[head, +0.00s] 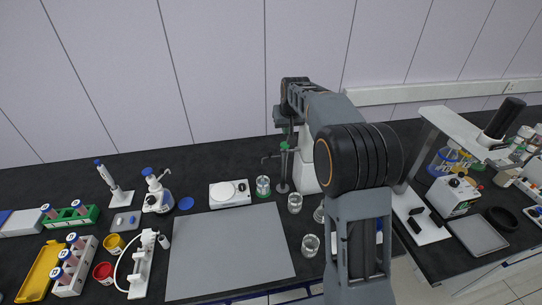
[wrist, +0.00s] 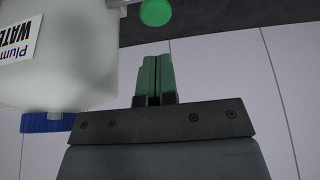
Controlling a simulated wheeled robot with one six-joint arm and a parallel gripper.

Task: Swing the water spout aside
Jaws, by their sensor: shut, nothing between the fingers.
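My gripper (wrist: 154,58) shows green fingers pressed together and empty in the wrist view. In the head view my arm's end comes down over the post, and I cannot tell whether the fingers touch it. A green disc (wrist: 156,12) shows just past the fingertips, apart from them in the picture, with a pale rod beside it. A white container (wrist: 60,60) labelled "WATE…" with a blue cap stands left of the fingers.
A white hotplate (head: 230,194) and several glass beakers (head: 295,203) stand near the spout. A grey mat (head: 228,252) lies clear in front. Tube racks and bottles fill the left. A second bench with instruments (head: 452,195) is at right.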

